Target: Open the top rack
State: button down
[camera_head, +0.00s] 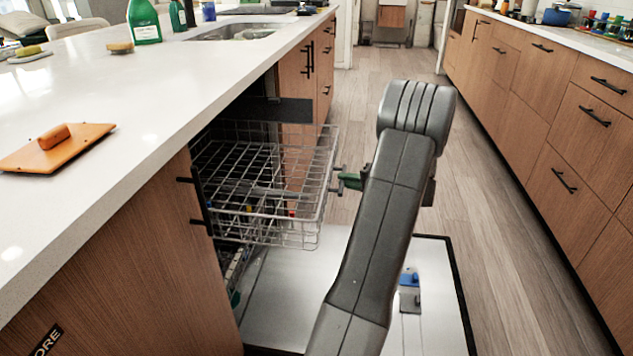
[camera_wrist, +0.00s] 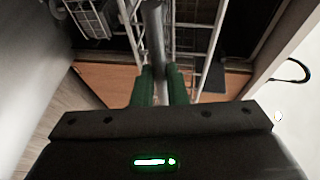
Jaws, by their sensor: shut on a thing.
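The top rack (camera_head: 285,238) is a wire basket that stands well out of the dishwasher under the island counter, above the lowered door (camera_head: 290,290). It also shows in the wrist view (camera_wrist: 212,48), close in front of the fingers. My gripper (camera_head: 345,180) is at the rack's outer front side, right of it in the head view. In the wrist view its green fingers (camera_wrist: 160,85) are shut on a grey bar at the rack's front. My arm hides part of the door and floor in the head view.
The island counter (camera_head: 150,80) lies left, with an orange board (camera_head: 58,148) and a green bottle (camera_head: 144,22). Wooden drawers (camera_head: 545,110) line the right side. The aisle floor (camera_head: 490,200) between is clear. The lowered door spreads low beneath the rack.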

jog(key=shift+s+d, duration=0.2)
jog(key=shift+d, duration=1.1)
jog(key=shift+s+d, duration=0.2)
jog(key=shift+d, duration=1.1)
jog(key=c, duration=1.5)
grip_release()
jog(key=shift+o, duration=0.2)
jog(key=p+v, duration=0.3)
jog(key=v, duration=1)
jog(key=shift+s+d+p, duration=0.2)
jog(key=shift+d+p, duration=0.1)
jog(key=shift+r, duration=0.1)
